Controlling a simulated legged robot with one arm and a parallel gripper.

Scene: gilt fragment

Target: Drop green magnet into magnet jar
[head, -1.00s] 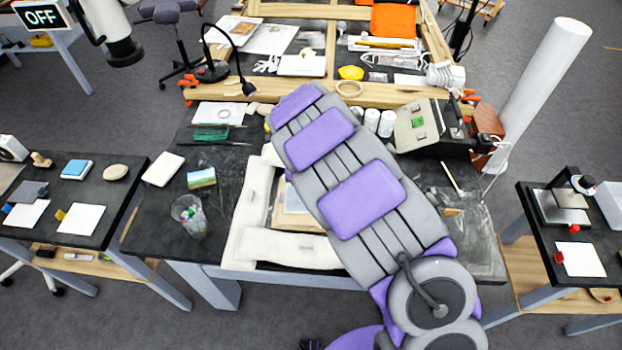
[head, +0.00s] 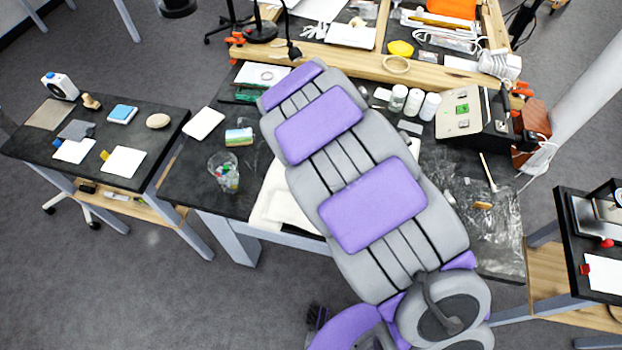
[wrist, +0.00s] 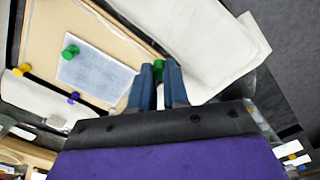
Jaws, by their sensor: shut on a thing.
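In the wrist view, my gripper (wrist: 158,82) has its two dark blue fingers closed on a small green magnet (wrist: 158,66). Part of the magnet shows between the fingertips. In the head view my own arm hides the gripper and this magnet. The magnet jar (head: 223,173) is a clear container with several coloured pieces at its bottom. It stands on the dark table, left of my arm. I cannot make out the jar in the wrist view. Another green magnet (wrist: 70,51) sits on a pale blue sheet (wrist: 95,76) in the wrist view.
Purple (wrist: 74,97) and yellow (wrist: 22,69) magnets lie near the sheet. White padded blocks (wrist: 200,35) border the board. A small picture (head: 239,137) and a white pad (head: 204,123) lie near the jar. White bottles (head: 414,101) stand right of my arm.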

